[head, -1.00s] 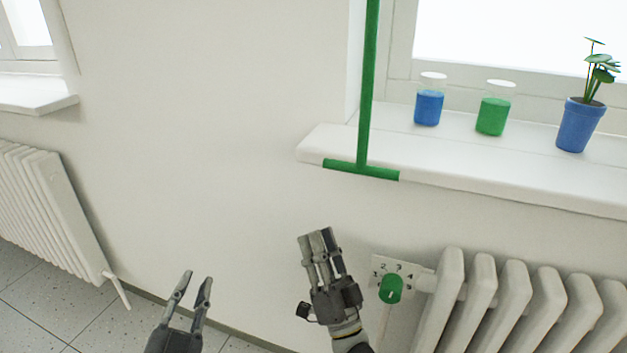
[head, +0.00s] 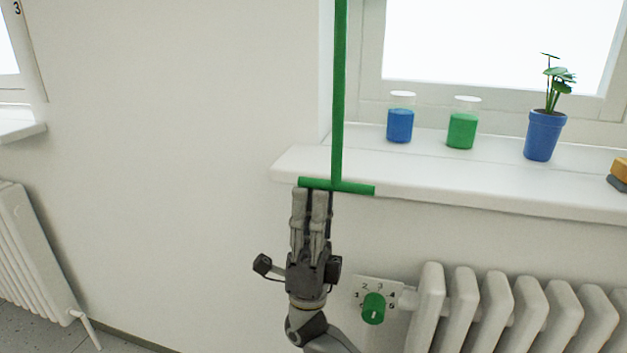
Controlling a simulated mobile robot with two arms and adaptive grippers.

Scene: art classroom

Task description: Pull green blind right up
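The green blind pull is a long upright green rod (head: 339,95) with a short green crossbar (head: 355,189) at its lower end. The crossbar hangs in front of the windowsill's front edge, and the rod runs up out of the top of the head view. My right gripper (head: 312,194) points upward just below the left half of the crossbar. Its fingers are straight and uncurled, so it looks open. Its fingertips reach close to the bar, and I cannot tell whether they touch it. My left gripper is out of view. The blind itself does not show.
The white windowsill (head: 430,177) holds a blue-filled beaker (head: 400,124), a green-filled beaker (head: 462,131), a potted plant (head: 545,135) and a yellow block (head: 621,169). Below are a radiator (head: 470,312) and its green knob (head: 373,308). Bare wall (head: 170,150) lies to the left.

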